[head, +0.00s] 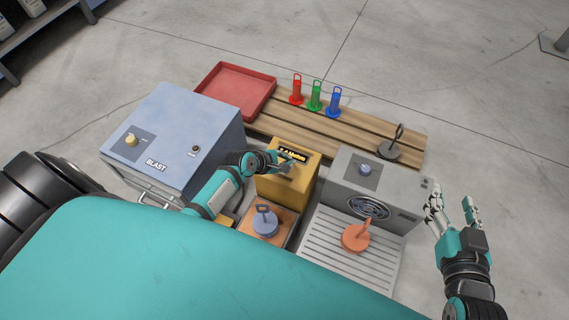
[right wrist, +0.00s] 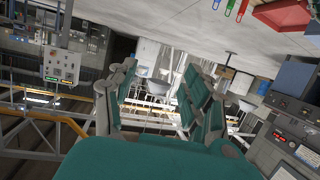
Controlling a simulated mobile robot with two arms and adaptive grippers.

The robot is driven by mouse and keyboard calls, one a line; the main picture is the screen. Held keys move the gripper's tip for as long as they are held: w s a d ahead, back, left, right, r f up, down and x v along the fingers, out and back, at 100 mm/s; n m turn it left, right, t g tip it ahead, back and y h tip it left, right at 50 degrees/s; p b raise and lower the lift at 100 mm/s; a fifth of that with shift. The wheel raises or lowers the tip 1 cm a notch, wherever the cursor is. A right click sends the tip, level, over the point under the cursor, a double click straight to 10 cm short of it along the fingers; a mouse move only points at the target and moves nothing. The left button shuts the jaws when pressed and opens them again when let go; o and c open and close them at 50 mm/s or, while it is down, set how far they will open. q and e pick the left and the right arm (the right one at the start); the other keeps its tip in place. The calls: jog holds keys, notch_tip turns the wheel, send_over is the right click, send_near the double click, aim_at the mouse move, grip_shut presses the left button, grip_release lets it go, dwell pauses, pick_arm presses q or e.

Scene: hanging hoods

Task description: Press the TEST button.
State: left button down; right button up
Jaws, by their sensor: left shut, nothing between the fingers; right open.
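A yellow box (head: 286,192) stands between the other machines in the head view, with a black label strip (head: 293,156) on it that is too small to read surely. My left gripper (head: 285,165) is shut and empty, at the box's upper front just below the label. It hides part of that face. No TEST lettering or button can be made out, and I cannot tell whether the fingertips touch the box. My right gripper (head: 455,208) is open and empty over the floor at the right; its spread fingers also show in the right wrist view (right wrist: 158,85).
A blue-grey BLAST cabinet (head: 180,125) stands left of the yellow box, a grey fan unit (head: 345,185) right. A blue handled piece (head: 265,223) and an orange one (head: 356,238) are in front. Behind are a red tray (head: 270,82) and a slatted board (head: 360,140).

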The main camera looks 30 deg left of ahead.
pick_arm(q)
jog(key=shift+r+p, duration=0.65)
jog(key=shift+p, duration=0.1)
jog(key=shift+r+p, duration=0.8)
jog(key=shift+p, duration=0.15)
jog(key=shift+r, duration=0.1)
pick_arm(e)
jog(key=s+d+f+g+h, duration=0.1)
jog(key=s+d+f+g, duration=0.1)
jog(key=s+f+g, duration=0.3)
jog(key=s+d+f+g+h, duration=0.1)
jog(key=s+d+f+g, duration=0.2)
jog(key=s, duration=0.5)
jog(key=shift+s+f+m+g+h, duration=0.25)
jog(key=shift+f+m+g+h, duration=0.05)
jog(key=shift+f+g, duration=0.7)
